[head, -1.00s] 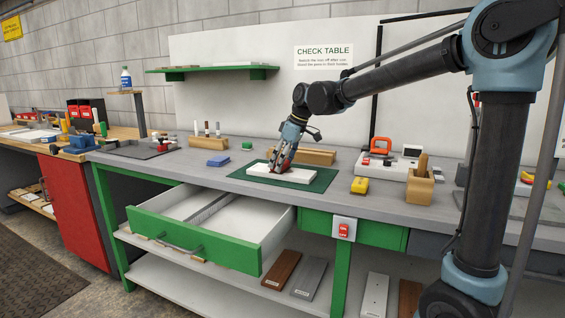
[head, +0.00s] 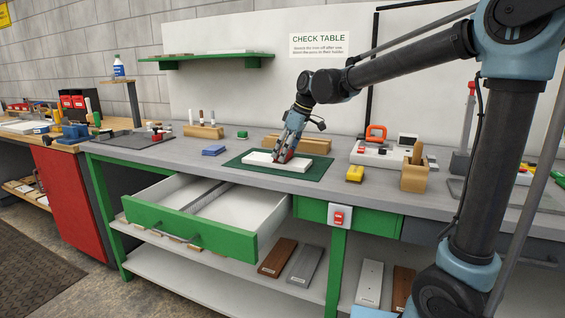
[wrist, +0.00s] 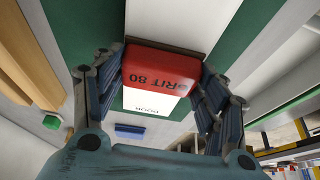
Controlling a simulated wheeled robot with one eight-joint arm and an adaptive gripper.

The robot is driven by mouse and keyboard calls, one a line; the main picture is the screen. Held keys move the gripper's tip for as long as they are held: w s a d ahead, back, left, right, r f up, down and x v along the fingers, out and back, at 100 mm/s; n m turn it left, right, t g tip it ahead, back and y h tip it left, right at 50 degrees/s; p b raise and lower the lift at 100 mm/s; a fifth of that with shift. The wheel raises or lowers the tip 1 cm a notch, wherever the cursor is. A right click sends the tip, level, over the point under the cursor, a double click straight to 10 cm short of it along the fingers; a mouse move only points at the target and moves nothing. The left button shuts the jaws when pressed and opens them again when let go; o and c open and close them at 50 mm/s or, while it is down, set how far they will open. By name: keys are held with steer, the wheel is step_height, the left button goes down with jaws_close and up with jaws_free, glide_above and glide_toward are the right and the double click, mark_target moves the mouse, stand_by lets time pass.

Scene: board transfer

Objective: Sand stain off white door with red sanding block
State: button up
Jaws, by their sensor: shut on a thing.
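The white door board (head: 262,160) lies flat on a dark green mat (head: 314,172) on the workbench. My gripper (head: 285,152) is over the right part of the board, fingers pointing down. It is shut on the red sanding block (wrist: 162,66), marked "GRIT 80", which sits between the fingers in the wrist view. The block is at the board's surface and appears to touch it. The board also shows in the wrist view (wrist: 150,104), with the label "DOOR" near one end. I see no stain; the block and gripper hide part of the board.
A blue block (head: 213,151) lies left of the mat and a yellow block (head: 355,173) right of it. A wooden holder (head: 414,178) stands farther right. A wooden rail (head: 300,145) is behind the mat. A green drawer (head: 190,226) hangs open below the bench.

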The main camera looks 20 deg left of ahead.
steer(key=shift+d, duration=0.3)
steer(key=shift+d, duration=0.6)
steer(key=shift+a, duration=0.85)
steer(key=shift+a, duration=0.1)
steer(key=shift+a, duration=0.75)
steer(key=shift+w+a, duration=0.1)
steer(key=shift+d, duration=0.25)
steer(key=shift+d, duration=0.1)
